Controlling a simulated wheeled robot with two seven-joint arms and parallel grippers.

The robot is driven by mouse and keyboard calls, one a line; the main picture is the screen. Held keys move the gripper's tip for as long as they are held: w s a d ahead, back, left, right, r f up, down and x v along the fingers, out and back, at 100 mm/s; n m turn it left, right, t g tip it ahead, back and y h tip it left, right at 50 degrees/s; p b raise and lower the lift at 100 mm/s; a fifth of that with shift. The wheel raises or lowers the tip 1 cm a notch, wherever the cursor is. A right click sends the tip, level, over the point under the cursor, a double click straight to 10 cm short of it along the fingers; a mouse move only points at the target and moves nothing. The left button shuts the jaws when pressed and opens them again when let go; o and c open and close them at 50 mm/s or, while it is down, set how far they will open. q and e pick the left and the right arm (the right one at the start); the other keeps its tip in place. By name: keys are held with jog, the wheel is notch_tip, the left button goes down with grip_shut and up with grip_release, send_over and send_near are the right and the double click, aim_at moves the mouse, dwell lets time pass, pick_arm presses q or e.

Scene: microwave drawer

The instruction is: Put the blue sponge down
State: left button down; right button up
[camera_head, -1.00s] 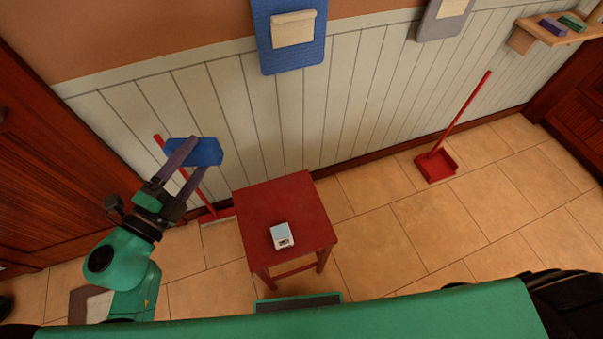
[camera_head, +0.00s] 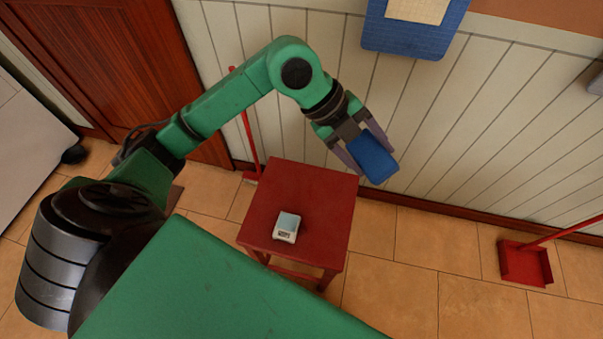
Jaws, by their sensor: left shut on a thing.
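The blue sponge (camera_head: 373,158) is a small blue block held between the fingers of my left gripper (camera_head: 366,150). The gripper is shut on it and points down to the right. In the picture, the sponge shows just past the far right corner of a red stool (camera_head: 318,190), apparently above it and not touching it. A small white box-like item (camera_head: 287,227) with a dark mark lies on the stool's seat. My right gripper is not in view.
A red dustpan (camera_head: 525,264) with a long handle stands on the tiled floor at the right. A red pole (camera_head: 246,125) leans at the wall behind the stool. A wooden door (camera_head: 130,60) is at the left. A blue hanging mat (camera_head: 400,40) is on the panelled wall.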

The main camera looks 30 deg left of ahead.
pick_arm(q)
jog(key=shift+n+y, duration=0.7)
jog(key=shift+n, duration=0.2)
jog(key=f, duration=0.1)
jog(key=a+f+b, duration=0.1)
jog(key=w+a+f+b, duration=0.1)
jog(key=f, duration=0.1)
jog(key=w+a+f+n+g+y+b, duration=0.1)
jog(key=w+a+f+n+y+b, duration=0.1)
jog(key=a+f+n+b, duration=0.3)
notch_tip(320, 180, up, 2)
jog(key=n, duration=0.4)
send_over(308, 186)
jog(key=a, duration=0.1)
jog(key=shift+s+a+b, duration=0.15)
jog(key=shift+a+b, duration=0.05)
jog(key=shift+b, duration=0.2)
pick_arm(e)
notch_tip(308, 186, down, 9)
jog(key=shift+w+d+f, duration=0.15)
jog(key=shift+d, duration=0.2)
